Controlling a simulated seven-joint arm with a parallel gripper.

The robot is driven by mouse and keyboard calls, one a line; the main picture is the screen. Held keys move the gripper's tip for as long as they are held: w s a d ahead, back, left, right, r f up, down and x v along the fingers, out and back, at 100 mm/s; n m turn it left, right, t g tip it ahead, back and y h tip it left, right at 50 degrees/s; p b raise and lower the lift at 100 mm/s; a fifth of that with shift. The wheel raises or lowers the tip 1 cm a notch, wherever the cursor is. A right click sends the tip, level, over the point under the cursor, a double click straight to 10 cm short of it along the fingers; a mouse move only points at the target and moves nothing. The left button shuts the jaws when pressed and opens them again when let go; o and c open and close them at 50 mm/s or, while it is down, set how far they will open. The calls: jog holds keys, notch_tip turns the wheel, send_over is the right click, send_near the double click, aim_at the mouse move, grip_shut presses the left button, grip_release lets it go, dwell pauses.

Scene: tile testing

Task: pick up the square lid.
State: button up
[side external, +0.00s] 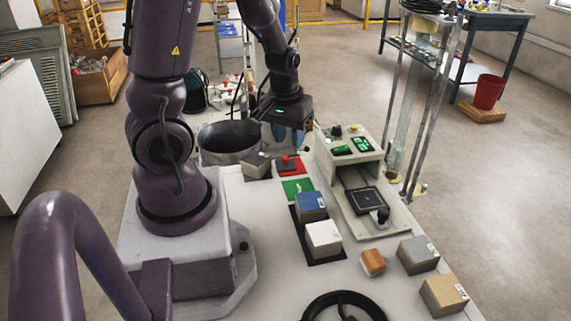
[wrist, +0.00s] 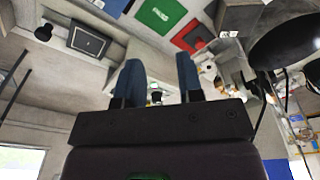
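A flat black square plate with a thin pale outline (side external: 367,200) lies on the low bed of the pale testing machine; it is the piece that looks most like the square lid. It also shows at the upper left of the wrist view (wrist: 88,41). A black knob stands by its near right corner. My gripper (side external: 279,132) hangs above the far part of the table, left of the machine and well away from the plate. In the wrist view its two blue fingers (wrist: 158,64) stand apart with nothing held between them.
The machine (side external: 344,157) has a raised panel with green displays behind the plate. Blue (side external: 311,205), white (side external: 323,238), grey (side external: 418,254) and tan (side external: 443,296) blocks stand on the table. A grey round pot (side external: 229,142) is left of my gripper.

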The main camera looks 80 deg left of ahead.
jog(key=s+a+f+n+y, duration=0.1)
jog(key=a+f+n+y, duration=0.1)
jog(key=a+f, duration=0.3)
jog(key=n+y, duration=0.1)
send_over(286, 157)
jog(key=d, duration=0.2)
jog(key=shift+t, duration=0.4)
jog(key=f, duration=0.3)
jog(key=s+f, duration=0.1)
jog(key=f, duration=0.1)
jog(key=shift+d, duration=0.2)
jog(key=shift+x, duration=2.6)
jog(key=shift+s+a, duration=0.1)
grip_shut()
